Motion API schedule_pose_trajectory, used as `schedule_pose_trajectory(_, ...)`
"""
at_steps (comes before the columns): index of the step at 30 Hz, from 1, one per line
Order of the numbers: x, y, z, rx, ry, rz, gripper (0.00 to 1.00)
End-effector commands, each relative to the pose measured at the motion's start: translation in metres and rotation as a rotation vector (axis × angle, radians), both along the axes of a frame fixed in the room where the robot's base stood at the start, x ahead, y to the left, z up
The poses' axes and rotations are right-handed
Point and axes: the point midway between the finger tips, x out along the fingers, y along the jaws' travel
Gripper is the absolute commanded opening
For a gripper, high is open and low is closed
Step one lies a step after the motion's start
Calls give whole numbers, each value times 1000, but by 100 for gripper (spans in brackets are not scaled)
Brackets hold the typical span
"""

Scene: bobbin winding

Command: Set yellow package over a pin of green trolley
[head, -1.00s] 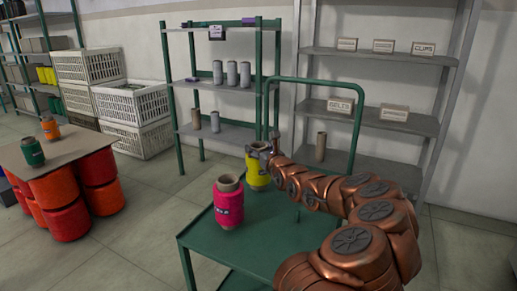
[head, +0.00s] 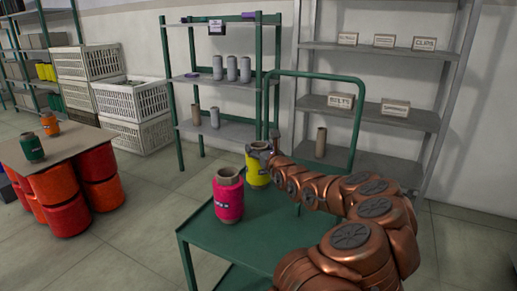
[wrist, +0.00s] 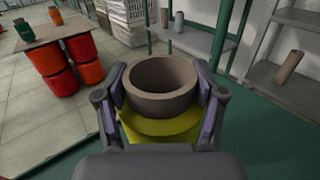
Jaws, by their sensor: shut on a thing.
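The yellow package (head: 256,172) is a yellow bobbin on a brown tube, upright over the far left part of the green trolley (head: 262,225). My gripper (head: 264,150) is shut on its tube top. In the wrist view my gripper (wrist: 160,95) has a finger on each side of the brown tube rim, with the yellow winding (wrist: 160,130) below. I cannot tell whether the package touches the trolley top or sits around a pin. A thin trolley pin (head: 299,209) stands bare to its right. A pink package (head: 228,197) stands upright on the trolley at the left.
The trolley's tubular handle (head: 318,74) rises behind. A green shelf (head: 225,131) with grey and brown tubes and a grey shelf (head: 375,115) with labelled boxes stand beyond. A table (head: 55,141) with green and orange bobbins is at left. The trolley's front is clear.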

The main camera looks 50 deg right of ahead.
Motion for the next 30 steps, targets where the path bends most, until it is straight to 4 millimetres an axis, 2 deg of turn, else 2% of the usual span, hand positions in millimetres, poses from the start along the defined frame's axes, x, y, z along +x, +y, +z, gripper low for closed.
schedule_pose_trajectory(7,0,0,1,0,-1,0,0)
schedule_pose_trajectory(8,0,0,1,0,-1,0,72)
schedule_pose_trajectory(15,0,0,0,0,0,0,97)
schedule_pose_trajectory(30,-5,1,-1,2,0,-1,98)
